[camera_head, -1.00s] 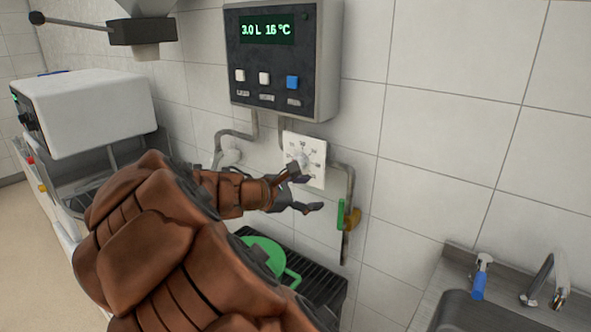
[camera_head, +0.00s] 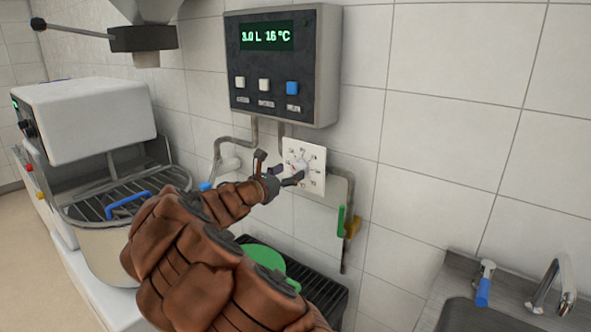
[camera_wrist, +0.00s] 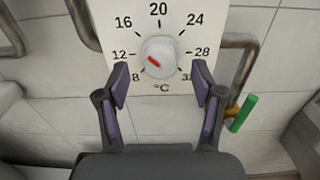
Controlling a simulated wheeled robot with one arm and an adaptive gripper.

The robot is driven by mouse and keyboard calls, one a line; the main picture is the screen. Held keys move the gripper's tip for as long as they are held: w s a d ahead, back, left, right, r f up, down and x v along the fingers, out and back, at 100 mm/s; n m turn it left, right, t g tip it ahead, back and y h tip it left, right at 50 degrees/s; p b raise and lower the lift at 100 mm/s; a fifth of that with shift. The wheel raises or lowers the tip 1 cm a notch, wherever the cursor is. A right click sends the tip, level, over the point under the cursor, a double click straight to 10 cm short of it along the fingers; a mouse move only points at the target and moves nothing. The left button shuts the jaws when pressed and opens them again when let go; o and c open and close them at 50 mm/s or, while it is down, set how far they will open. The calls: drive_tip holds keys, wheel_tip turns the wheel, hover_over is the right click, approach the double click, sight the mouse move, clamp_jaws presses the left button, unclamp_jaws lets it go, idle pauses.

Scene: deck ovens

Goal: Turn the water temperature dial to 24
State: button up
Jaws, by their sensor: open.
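The water temperature dial is a white square plate (camera_head: 317,160) on the tiled wall, with a round pale knob (camera_wrist: 166,48) at its centre. The plate carries numbers from 8 to 32 and °C. A red mark (camera_wrist: 153,61) sits on the left, slightly lower part of the knob; which number it points to is hard to tell. My gripper (camera_wrist: 160,84) is open and faces the dial, one finger on each side below the knob, with nothing between them. In the head view, my gripper (camera_head: 286,174) is at the plate's left side. Contact with the plate cannot be told.
A dark control box (camera_head: 284,66) above the dial reads 3.0 L 16 °C. Pipes (camera_head: 232,142) run beside the dial; a green-handled valve (camera_head: 341,219) is at its lower right. A green lid-like object (camera_head: 262,258) lies below. A mixer bowl (camera_head: 108,245) stands left, a sink (camera_head: 462,312) right.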

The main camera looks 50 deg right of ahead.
sight(295, 169)
drive_tip(key=shift+w+d, duration=0.15)
drive_tip(key=shift+d, duration=1.45)
